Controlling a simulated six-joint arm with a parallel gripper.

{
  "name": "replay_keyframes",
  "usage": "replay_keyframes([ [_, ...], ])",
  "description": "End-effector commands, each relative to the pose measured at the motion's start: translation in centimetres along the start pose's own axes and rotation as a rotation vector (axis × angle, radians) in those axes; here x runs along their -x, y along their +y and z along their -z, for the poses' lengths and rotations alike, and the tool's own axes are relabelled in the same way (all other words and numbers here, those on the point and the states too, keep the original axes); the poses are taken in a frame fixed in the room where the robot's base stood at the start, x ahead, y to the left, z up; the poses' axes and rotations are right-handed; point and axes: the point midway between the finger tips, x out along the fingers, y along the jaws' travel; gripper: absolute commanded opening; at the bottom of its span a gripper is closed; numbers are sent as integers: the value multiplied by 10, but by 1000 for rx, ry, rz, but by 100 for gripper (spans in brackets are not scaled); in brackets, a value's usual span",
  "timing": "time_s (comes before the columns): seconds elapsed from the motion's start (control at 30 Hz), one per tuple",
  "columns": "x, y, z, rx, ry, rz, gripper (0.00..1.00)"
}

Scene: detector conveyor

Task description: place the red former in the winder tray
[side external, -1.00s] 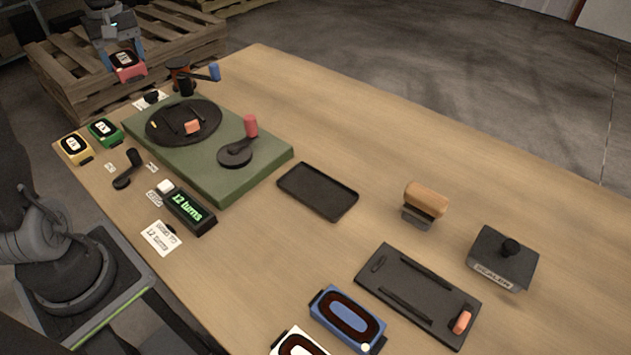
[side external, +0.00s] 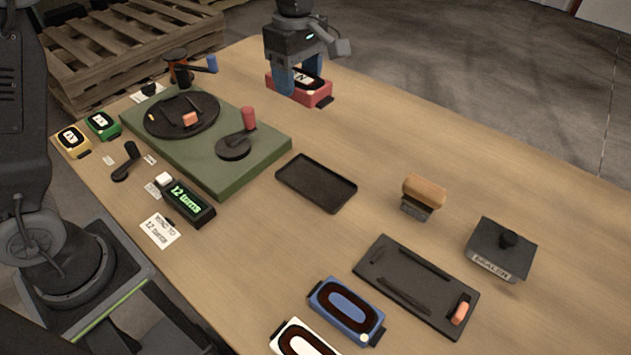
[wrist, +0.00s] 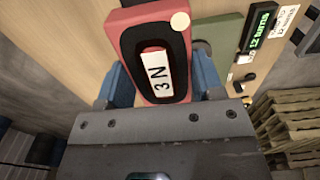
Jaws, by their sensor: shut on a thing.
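The red former (side external: 318,97) is a red block with a dark oval coil and a white label reading "3 N". In the wrist view the red former (wrist: 140,18) sits between the fingers of my gripper (wrist: 162,80). A shallow black tray (side external: 316,184), empty, lies right of the winder; I take it as the winder tray. It is nearer the camera than my gripper.
The green winder (side external: 232,172) has a turntable and a red-handled crank. A display (side external: 188,204) reads "12 turns". Yellow, green, blue and white formers lie on the table. A black fixture plate (side external: 400,283), a wooden-handled stamp (side external: 424,190) and a sealer block (side external: 502,250) stand right.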

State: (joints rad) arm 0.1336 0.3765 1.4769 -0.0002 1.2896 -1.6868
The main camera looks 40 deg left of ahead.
Motion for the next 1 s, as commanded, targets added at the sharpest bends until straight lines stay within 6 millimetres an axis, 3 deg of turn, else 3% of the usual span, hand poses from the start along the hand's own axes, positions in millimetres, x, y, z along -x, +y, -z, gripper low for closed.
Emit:
replay_keyframes([
  [0.23, 0, -8, -52, 15, 0, -1, 34],
  [0.53, -67, -8, -46, 19, 1, 5, 34],
  [1.0, -147, -8, -46, 18, 1, 4, 34],
])
